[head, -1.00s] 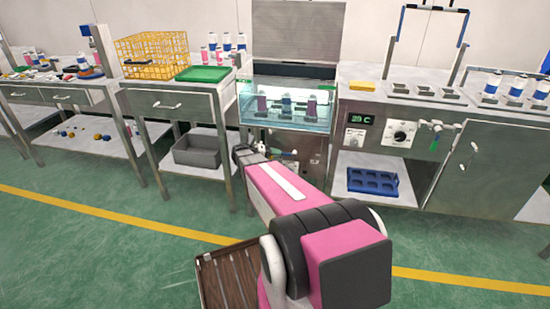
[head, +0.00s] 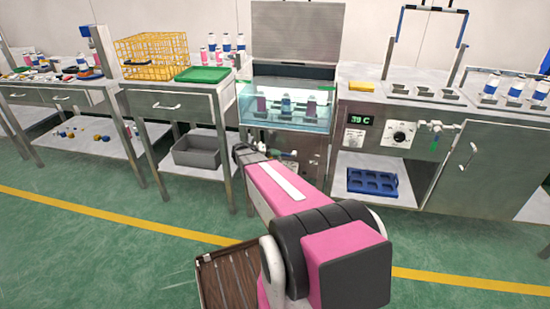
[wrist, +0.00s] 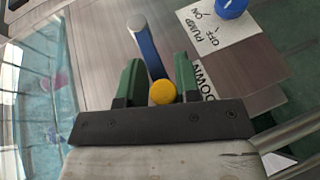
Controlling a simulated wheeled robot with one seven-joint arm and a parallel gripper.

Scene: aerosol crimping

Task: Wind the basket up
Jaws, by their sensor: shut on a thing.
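The glass-fronted water bath (head: 285,118) stands at the centre back in the head view. Several pink and blue cans sit in it; the basket under them is hard to make out. In the wrist view, my gripper (wrist: 157,75) has its green fingers closed around a yellow knob (wrist: 162,93). A blue crank arm with a grey end (wrist: 146,45) extends beyond the knob between the fingers. A label reading DOWN (wrist: 205,96) lies just right of the fingers. In the head view my forearm hides most of the gripper and crank, low in front of the bath.
In the wrist view, a blue pump knob (wrist: 231,8) on an ON/OFF label is at top right, and the bath glass (wrist: 50,90) is at left. A temperature display (head: 360,121) and a dial (head: 400,136) are right of the bath. A cart (head: 180,103) stands to the left.

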